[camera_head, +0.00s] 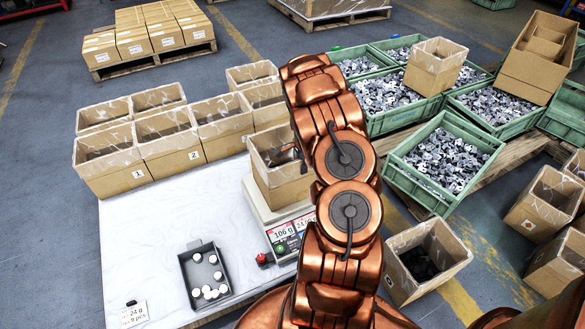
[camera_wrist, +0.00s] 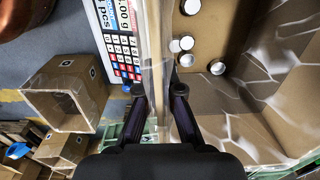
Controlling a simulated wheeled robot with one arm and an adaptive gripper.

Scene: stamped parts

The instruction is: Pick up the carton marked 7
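An open brown carton (camera_head: 282,183) stands on the scale (camera_head: 265,213). Its printed mark, if any, is out of sight, and I see no 7 in either view. In the wrist view its inside (camera_wrist: 230,95) shows on the right, with several white-capped round parts (camera_wrist: 187,42). My gripper (camera_wrist: 160,89) is open and straddles the carton's wall (camera_wrist: 158,50), one finger outside and one inside. A small gap seems to show between fingers and wall. In the head view my arm hides most of the gripper.
Cartons marked 1 (camera_head: 135,177) and 2 (camera_head: 192,157) stand with others behind the white tabletop (camera_head: 150,240). A dark tray (camera_head: 204,273) holds white round parts. Green crates (camera_head: 412,185) of metal parts stand right. An open carton (camera_head: 425,262) stands on the floor.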

